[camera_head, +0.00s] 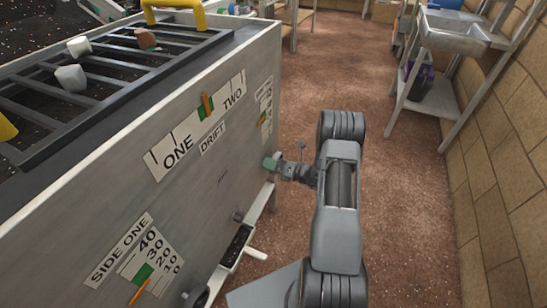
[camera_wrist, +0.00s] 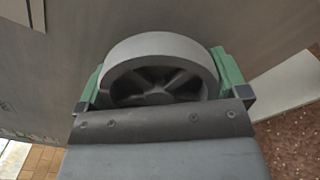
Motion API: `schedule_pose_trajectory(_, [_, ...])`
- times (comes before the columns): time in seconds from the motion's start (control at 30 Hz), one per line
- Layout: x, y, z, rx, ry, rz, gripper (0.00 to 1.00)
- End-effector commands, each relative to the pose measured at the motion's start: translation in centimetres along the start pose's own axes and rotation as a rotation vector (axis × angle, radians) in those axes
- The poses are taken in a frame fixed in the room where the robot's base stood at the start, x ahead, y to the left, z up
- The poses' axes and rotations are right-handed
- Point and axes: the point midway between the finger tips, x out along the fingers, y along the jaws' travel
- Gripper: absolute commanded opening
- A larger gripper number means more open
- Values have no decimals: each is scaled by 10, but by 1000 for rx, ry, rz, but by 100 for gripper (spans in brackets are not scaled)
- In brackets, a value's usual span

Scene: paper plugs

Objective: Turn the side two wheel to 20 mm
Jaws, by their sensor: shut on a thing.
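A grey spoked wheel (camera_wrist: 160,47) stands out from the machine's wall in the wrist view. My gripper (camera_wrist: 165,82) is shut on it, with a green fingertip on each side of the rim. In the head view my gripper (camera_head: 270,163) is at the far right end of the panel and hides most of that wheel. The side two scale (camera_head: 265,98) is above it, with a green patch and an orange pointer (camera_head: 263,117) near its lower part. Its numbers are too small to read from here.
The side one scale (camera_head: 150,262) and drift scale (camera_head: 197,127) are on the same panel (camera_head: 215,190). A black grate (camera_head: 110,70) with pale lumps lies on top. A sink stand (camera_head: 452,40) is at the right, by a brick wall. Brown floor (camera_head: 330,60) is clear behind my arm.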

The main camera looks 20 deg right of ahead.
Motion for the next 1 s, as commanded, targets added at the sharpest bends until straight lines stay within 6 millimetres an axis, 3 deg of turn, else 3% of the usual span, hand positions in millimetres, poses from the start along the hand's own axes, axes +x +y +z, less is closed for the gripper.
schedule_pose_trajectory(1.0, [0, 5, 3, 966, -2, -1, 69])
